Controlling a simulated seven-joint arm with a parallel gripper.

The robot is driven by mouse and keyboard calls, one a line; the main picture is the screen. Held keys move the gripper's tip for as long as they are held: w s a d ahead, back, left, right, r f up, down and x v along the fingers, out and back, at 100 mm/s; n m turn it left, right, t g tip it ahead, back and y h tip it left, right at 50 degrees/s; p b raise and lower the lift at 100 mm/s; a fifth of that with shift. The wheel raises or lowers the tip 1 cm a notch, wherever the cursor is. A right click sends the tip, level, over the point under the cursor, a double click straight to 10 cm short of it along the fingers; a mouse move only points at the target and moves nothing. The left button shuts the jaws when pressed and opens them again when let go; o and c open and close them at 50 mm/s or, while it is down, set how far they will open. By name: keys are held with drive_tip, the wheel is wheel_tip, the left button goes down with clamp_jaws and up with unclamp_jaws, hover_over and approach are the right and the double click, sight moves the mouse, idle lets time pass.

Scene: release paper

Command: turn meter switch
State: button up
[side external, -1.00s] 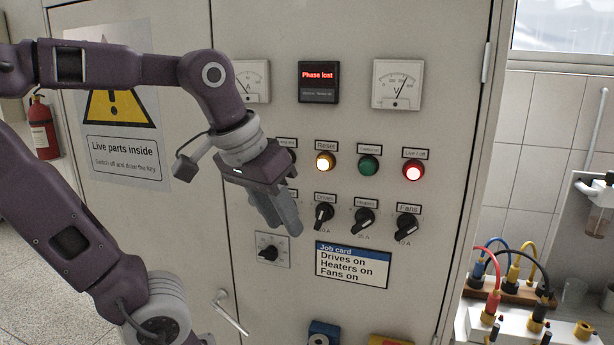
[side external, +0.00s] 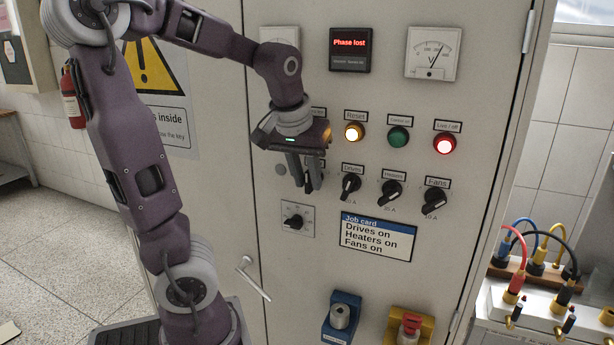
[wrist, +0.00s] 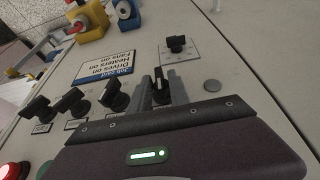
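A black rotary knob on a square scaled plate (side external: 293,221) sits low on the cabinet's left; it also shows in the wrist view (wrist: 176,44). No readable name marks either it or the leftmost row knob as the meter switch. My gripper (side external: 306,186) points at the panel above that plate, left of the Drives knob (side external: 350,186). In the wrist view, its fingers stand either side of the leftmost row knob (wrist: 161,92), whose white line shows. Whether they touch it is unclear. My gripper hides that knob in the side view. The voltmeter (side external: 432,53) and partly hidden ammeter (side external: 279,38) are above.
The Heaters knob (side external: 390,193) and Fans knob (side external: 434,203) continue the row. Lit Reset (side external: 354,132) and red (side external: 444,144) buttons sit above, under a display reading "Phase lost" (side external: 350,44). The job card (side external: 378,237) is below. A door handle (side external: 254,278) juts out lower left.

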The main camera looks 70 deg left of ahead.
clamp_jaws()
drive_tip(key=y, duration=0.1)
drive_tip(key=g+y, duration=0.1)
drive_tip(key=g, duration=0.1)
drive_tip(key=shift+w+d+m+y, duration=0.2)
drive_tip(key=shift+w+m+y, duration=0.05)
drive_tip(key=shift+m+y, duration=0.15)
drive_tip(key=g+y, duration=0.1)
drive_tip(key=m+g+y, duration=0.1)
drive_tip(key=g+y, duration=0.1)
drive_tip(key=shift+w+d+f+g+y, duration=0.15)
drive_tip(key=shift+d+f+g+y, duration=0.05)
drive_tip(key=shift+g+y, duration=0.1)
idle(0.4)
drive_tip(key=o, duration=0.6)
unclamp_jaws()
drive_tip(key=shift+c, duration=0.2)
